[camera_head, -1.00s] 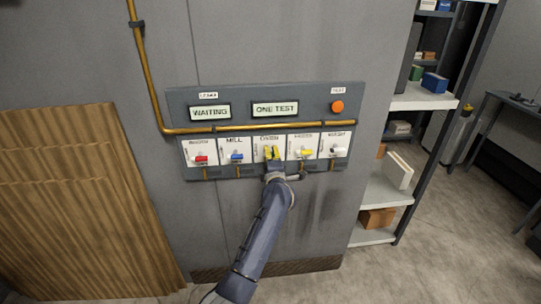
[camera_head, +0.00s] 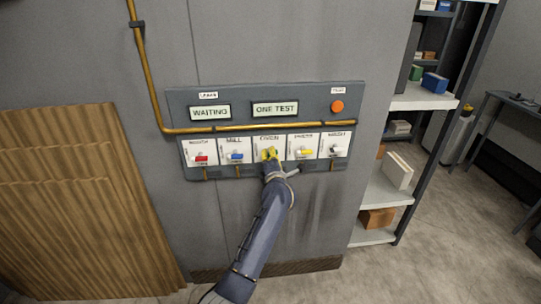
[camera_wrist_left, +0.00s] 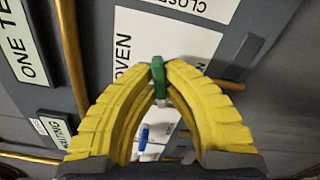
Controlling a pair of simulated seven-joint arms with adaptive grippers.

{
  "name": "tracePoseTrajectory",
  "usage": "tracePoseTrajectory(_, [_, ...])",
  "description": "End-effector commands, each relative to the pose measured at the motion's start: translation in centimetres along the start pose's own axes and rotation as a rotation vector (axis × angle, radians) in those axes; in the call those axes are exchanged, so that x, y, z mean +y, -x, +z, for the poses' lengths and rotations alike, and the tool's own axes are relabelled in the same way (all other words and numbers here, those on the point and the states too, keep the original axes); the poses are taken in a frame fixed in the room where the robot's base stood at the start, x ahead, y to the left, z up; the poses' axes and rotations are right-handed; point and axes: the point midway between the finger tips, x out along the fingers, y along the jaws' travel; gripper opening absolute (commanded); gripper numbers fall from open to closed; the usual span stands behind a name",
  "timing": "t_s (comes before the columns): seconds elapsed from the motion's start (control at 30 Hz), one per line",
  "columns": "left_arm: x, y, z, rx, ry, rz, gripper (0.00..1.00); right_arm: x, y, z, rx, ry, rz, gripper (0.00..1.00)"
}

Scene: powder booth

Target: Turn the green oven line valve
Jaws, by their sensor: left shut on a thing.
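The green oven valve handle (camera_wrist_left: 158,77) shows in the left wrist view, in front of the white plate marked OVEN (camera_wrist_left: 186,42). My left gripper (camera_wrist_left: 160,84) has its two yellow fingers closed on the sides of this handle, with the tips meeting at it. In the head view my left gripper (camera_head: 269,155) is at the middle plate of the valve row, and its fingers hide most of the green handle there. The wrist camera is rolled, so the OVEN lettering runs up the picture. My right gripper is in neither view.
A red valve (camera_head: 201,158) and a blue valve (camera_head: 236,156) are left of the oven plate; a yellow valve (camera_head: 304,153) and a white valve (camera_head: 336,150) are right. Above run a brass pipe (camera_head: 240,128) and displays reading WAITING (camera_head: 210,112) and ONE TEST (camera_head: 275,108).

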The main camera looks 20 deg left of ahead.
Motion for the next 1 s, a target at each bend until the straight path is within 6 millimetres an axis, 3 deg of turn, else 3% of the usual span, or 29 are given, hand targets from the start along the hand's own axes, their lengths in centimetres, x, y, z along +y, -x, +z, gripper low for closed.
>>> tracePoseTrajectory(1.0, [0.04, -0.01, 0.02, 0.000, 0.947, 0.000, 0.00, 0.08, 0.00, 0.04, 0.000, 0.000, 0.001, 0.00])
